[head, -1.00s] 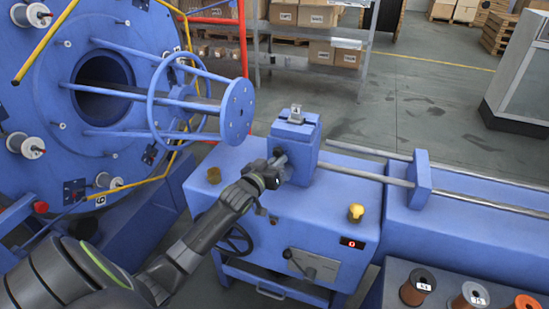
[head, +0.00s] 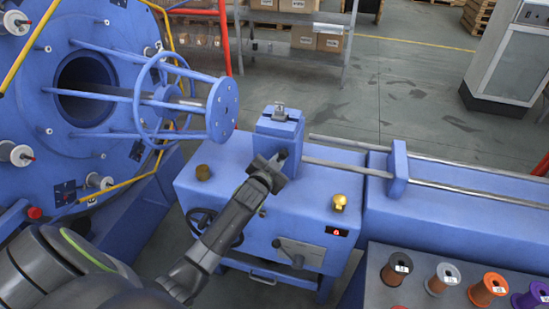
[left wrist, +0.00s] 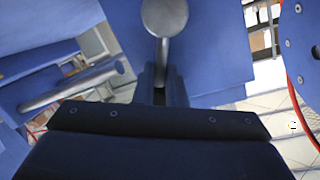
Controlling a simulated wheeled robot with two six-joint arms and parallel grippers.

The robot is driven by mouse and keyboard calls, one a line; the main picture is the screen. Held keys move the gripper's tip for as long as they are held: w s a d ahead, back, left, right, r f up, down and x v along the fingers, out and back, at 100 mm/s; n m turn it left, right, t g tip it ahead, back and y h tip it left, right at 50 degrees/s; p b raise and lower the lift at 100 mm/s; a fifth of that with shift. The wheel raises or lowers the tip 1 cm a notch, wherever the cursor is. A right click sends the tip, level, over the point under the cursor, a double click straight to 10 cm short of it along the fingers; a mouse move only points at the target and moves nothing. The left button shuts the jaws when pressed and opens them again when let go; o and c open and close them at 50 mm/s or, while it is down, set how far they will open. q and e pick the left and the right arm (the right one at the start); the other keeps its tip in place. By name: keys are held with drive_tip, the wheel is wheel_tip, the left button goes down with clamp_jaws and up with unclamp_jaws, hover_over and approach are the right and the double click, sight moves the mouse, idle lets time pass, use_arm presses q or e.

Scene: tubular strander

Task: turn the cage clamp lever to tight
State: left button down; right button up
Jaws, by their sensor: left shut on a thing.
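The cage clamp is a blue block (head: 278,136) on the blue machine cabinet. In the left wrist view its lever shows as a metal rod with a round end knob (left wrist: 164,16). The rod runs down between the jaws of my left gripper (left wrist: 163,88). In the head view my left gripper (head: 273,165) is at the near face of the block, shut on the lever and largely covering it. I cannot read the lever's exact angle. My right gripper is not in view.
The blue cage with its end disc (head: 223,109) stands left of the block. Steel rods (head: 345,170) run right from it. A yellow knob (head: 340,201) and a handwheel (head: 205,226) are on the cabinet. Several spools (head: 443,278) stand at the lower right.

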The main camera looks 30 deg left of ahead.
use_arm(q)
drive_tip(key=shift+w+d+r, duration=0.15)
drive_tip(key=shift+r, duration=0.15)
drive_tip(key=c, duration=1.5)
unclamp_jaws()
drive_tip(key=shift+f, duration=0.1)
drive_tip(key=shift+d+f, duration=0.1)
drive_tip(key=shift+s, duration=0.25)
drive_tip(key=b+v, duration=0.1)
drive_tip(key=v, duration=1.6)
